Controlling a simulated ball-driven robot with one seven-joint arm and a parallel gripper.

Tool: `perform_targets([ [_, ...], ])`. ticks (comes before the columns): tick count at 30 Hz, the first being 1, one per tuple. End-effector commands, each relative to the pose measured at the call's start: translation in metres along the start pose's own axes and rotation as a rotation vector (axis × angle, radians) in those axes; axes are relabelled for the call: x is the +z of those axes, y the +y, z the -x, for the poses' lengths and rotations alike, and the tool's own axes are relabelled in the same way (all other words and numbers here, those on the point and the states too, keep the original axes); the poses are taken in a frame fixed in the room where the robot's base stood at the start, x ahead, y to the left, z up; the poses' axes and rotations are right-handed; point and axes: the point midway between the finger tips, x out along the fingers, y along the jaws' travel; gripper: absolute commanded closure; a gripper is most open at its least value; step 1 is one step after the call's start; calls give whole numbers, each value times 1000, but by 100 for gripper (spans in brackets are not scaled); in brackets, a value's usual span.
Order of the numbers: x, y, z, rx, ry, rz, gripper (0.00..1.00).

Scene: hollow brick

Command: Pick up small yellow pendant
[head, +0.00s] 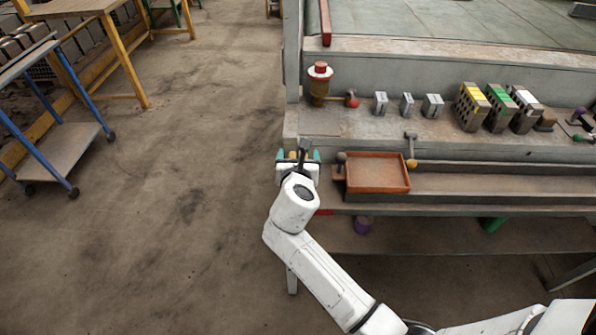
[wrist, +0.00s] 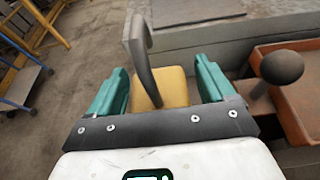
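A small yellow block-like piece, which I take as the pendant, (wrist: 173,88) lies between the two teal fingers of my gripper (wrist: 161,72) in the wrist view. The fingers stand wide apart, one on each side of it, with a narrow gap on the right side. A dark curved upright strip (wrist: 143,62) crosses in front of its left part. In the head view my gripper (head: 298,156) is at the left end of the workbench, and a bit of the yellow piece (head: 292,156) shows between the fingers. Its lower part is hidden.
Grey blocks (head: 406,104) and hollow bricks (head: 471,107) stand on the ledge behind, beside a red-capped bottle (head: 319,86). The floor at left is open, with a blue-framed cart (head: 62,150).

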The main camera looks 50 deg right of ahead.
Motion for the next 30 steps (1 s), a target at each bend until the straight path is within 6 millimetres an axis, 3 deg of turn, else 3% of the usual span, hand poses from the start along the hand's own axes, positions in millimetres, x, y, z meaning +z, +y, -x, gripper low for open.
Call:
perform_targets([
  [2,0,0,0,0,0,0,26],
  [21,0,0,0,0,0,0,87],
  [30,3,0,1,1,-2,-1,87],
])
